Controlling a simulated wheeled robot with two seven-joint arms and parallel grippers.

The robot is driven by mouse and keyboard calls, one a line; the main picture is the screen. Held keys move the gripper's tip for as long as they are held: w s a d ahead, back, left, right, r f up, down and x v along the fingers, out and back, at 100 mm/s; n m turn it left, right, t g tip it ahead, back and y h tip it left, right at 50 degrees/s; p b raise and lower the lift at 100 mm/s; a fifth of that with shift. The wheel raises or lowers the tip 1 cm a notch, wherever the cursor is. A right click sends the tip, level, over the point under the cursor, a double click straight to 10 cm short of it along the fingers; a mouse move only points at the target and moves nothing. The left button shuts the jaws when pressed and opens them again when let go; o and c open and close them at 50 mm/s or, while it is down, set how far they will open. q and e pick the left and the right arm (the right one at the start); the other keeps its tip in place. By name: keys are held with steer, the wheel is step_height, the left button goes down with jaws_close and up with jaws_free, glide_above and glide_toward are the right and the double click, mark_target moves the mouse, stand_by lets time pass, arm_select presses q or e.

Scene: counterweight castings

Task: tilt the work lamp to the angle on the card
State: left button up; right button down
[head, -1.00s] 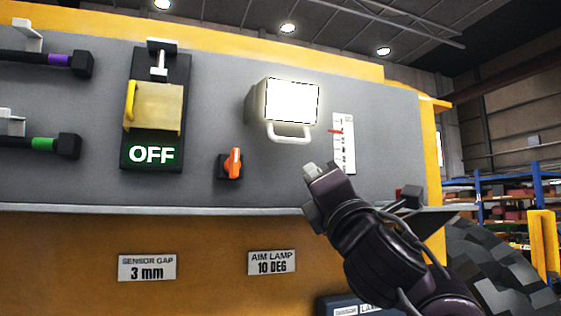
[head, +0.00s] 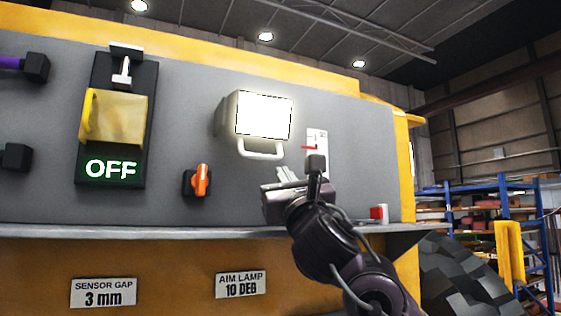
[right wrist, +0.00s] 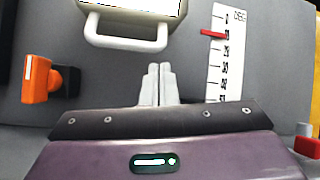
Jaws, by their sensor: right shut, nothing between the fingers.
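The work lamp (head: 263,115) is a lit white square head on the grey panel, with a white loop handle (head: 261,152) along its lower edge. The handle also shows at the top of the right wrist view (right wrist: 126,38). A white degree scale (head: 317,142) with a red pointer (right wrist: 212,34) stands to the lamp's right. The card (head: 241,285) below reads "AIM LAMP 10 DEG". My right gripper (head: 286,174) is just below the handle, apart from it; its fingers (right wrist: 157,84) are together and empty. My left gripper is not in view.
An orange knob (head: 202,180) sits left of my right gripper. An "OFF" switch box with a yellow cover (head: 117,117) is further left. A red button (head: 378,212) is at lower right. A ledge (head: 180,231) runs below the panel.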

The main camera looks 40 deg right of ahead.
steer(key=shift+p+x, duration=0.35)
steer(key=shift+x, duration=0.9)
